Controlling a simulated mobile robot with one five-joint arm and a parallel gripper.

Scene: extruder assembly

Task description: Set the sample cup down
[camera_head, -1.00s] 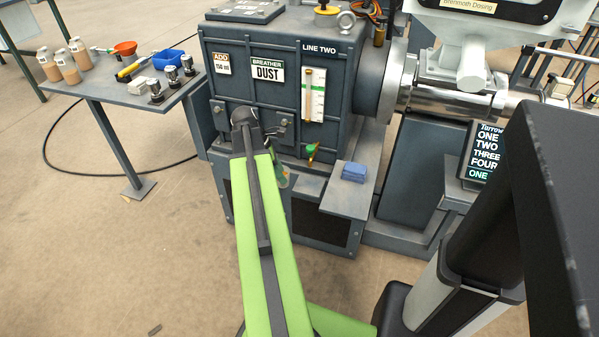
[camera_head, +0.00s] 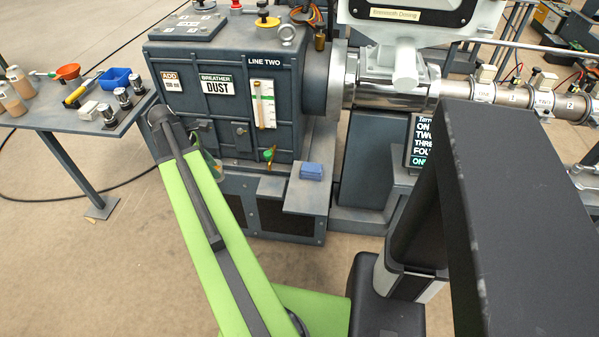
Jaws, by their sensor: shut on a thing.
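The sample cup (camera_head: 214,168) is a small, clear-looking vessel with an orange tint. It shows just right of my green arm link, in front of the grey machine's lower front. My gripper (camera_head: 204,157) is mostly hidden behind that link; only a little shows at the cup. It is shut on the cup and holds it off any surface that I can make out. The fingertips and the cup's exact tilt are too small and covered to tell.
The side table (camera_head: 50,121) at left holds bottles, an orange funnel (camera_head: 68,72), a blue bin (camera_head: 114,77) and several metal-topped pieces. A blue cloth-like stack (camera_head: 311,171) lies on the machine's low shelf (camera_head: 305,198). A green-handled valve (camera_head: 268,155) juts from the machine front.

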